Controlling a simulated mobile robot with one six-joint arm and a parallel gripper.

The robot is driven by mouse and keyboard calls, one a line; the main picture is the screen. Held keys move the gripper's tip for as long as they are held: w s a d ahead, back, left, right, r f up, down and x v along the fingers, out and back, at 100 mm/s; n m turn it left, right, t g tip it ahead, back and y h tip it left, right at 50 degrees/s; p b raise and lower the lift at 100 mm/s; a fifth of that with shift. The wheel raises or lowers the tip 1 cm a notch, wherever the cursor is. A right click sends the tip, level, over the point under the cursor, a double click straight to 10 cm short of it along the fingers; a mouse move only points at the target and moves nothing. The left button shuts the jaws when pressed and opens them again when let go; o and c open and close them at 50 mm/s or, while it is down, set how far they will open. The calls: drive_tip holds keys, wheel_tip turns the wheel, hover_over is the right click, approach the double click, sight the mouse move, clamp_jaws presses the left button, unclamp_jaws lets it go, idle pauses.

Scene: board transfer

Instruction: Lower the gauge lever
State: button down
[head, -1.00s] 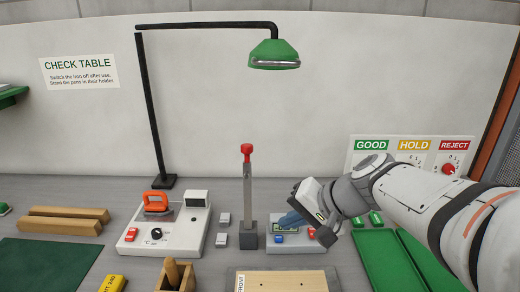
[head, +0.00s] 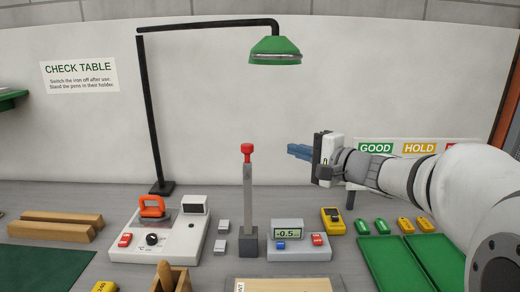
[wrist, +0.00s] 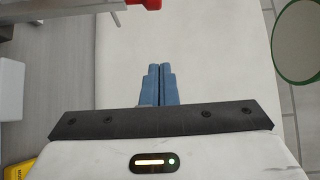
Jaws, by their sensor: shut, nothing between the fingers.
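The gauge lever (head: 247,195) is a grey upright bar with a red knob (head: 247,148) on top, rising from a dark grey block. Beside it on the right sits the gauge box (head: 300,254), with a display reading -0.5, a blue button and a red button. My gripper (head: 290,149) is shut and empty, its blue fingers pointing left. In the picture it is right of the red knob at about the same height, with a gap between. The wrist view shows the two blue fingers (wrist: 160,72) closed together. A red thing at that view's top left is cut off.
A green lamp (head: 275,50) hangs above. A white station (head: 175,245) with an orange-handled tool stands left of the lever. A yellow device (head: 332,221), green trays (head: 390,262) and small green and yellow blocks lie right. Two small grey blocks sit close left of the lever.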

drive_tip(key=shift+a, duration=0.1)
drive_tip(key=r+p+x, duration=0.1)
drive_tip(key=p+x, duration=0.1)
drive_tip(key=x, duration=0.8)
drive_tip(key=s, duration=0.1)
drive_tip(key=s+a, duration=0.1)
drive_tip(key=s+f, duration=0.1)
drive_tip(key=shift+s+a+p, duration=0.3)
drive_tip(key=shift+a, duration=0.05)
